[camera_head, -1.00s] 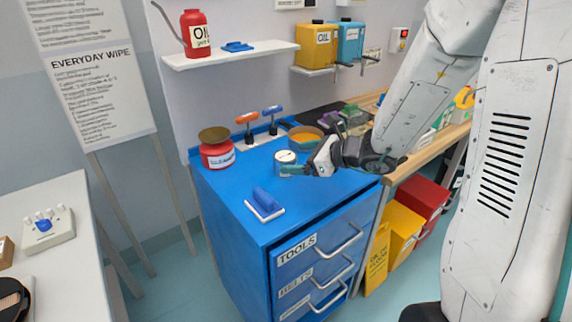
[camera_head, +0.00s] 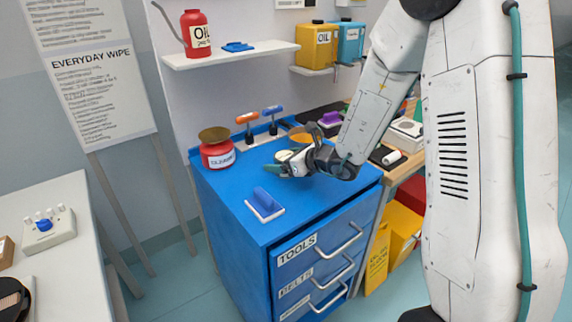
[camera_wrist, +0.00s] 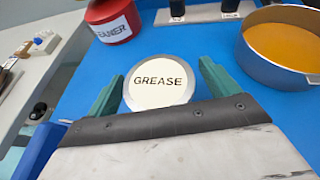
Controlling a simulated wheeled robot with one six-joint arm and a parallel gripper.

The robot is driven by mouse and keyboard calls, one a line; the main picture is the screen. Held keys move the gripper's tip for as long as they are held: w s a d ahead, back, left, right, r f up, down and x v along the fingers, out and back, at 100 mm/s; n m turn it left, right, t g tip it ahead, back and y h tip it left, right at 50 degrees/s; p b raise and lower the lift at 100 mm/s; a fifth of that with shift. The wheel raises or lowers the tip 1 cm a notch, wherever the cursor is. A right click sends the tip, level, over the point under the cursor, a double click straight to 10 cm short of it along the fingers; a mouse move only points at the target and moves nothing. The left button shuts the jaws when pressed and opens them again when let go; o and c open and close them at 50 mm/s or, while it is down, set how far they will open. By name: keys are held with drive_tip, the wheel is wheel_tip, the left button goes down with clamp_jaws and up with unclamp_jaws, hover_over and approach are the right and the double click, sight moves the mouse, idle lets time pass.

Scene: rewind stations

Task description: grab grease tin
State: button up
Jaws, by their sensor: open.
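The grease tin (camera_wrist: 158,84) is round with a pale lid that reads GREASE. It stands on the blue cabinet top (camera_head: 232,182). In the wrist view it sits between the two green fingers of my gripper (camera_wrist: 160,88), with a gap on each side. My gripper (camera_head: 277,170) is open. In the head view the tin's lid (camera_head: 284,155) shows just behind my gripper, which hides most of the tin.
A red cleaner can (camera_head: 217,153) stands left of the tin. A pan with orange contents (camera_wrist: 285,45) is close on the right. Two levers (camera_head: 259,124) stand behind. A blue-handled scraper (camera_head: 265,202) lies near the front; the left front of the top is clear.

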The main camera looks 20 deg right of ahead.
drive_tip(key=c, duration=1.2)
drive_tip(key=shift+r, duration=0.1)
